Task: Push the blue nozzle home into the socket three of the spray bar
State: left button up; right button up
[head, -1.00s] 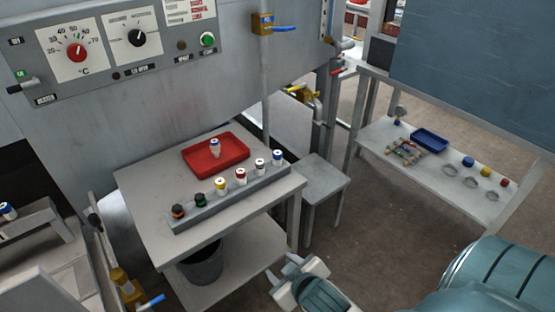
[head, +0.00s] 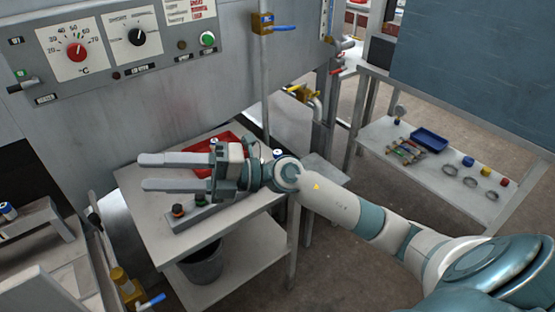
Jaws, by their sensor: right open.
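My right gripper (head: 143,172) is open and empty. It reaches in from the right over the white table, its two fingers pointing left and spread apart. Below it, the grey spray bar (head: 184,223) lies on the table. An orange-and-black nozzle (head: 178,210) and a green-and-black nozzle (head: 200,199) stand at its near left end. A white-and-blue nozzle top (head: 279,153) shows at the far end, just past my wrist. The middle of the bar, with socket three, is hidden behind my gripper. A blue-banded nozzle in the red tray earlier is hidden now. My left gripper is not in view.
The red tray (head: 232,137) lies behind my gripper, partly covered. A control panel (head: 120,50) is on the wall above. A dark bin (head: 203,265) stands on the lower shelf. A side table at right holds a blue tray (head: 429,140). The table's left part is clear.

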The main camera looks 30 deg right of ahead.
jog(key=w+d+f+n+g+h, duration=0.3)
jog(key=w+d+f+h, duration=0.3)
jog(key=d+f+h, duration=0.6)
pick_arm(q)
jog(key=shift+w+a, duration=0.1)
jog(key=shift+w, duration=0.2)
pick_arm(e)
jog(key=w+d+r+m+h, duration=0.1)
jog(key=d+h, duration=0.3)
jog(key=d, duration=0.7)
jog(key=w+d+r+m+h, duration=0.1)
jog(key=d+r+h, duration=0.3)
jog(key=d, duration=0.7)
jog(key=shift+w+m, duration=0.25)
jog(key=shift+m, duration=0.45)
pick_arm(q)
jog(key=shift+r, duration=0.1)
pick_arm(e)
jog(key=shift+d, duration=0.1)
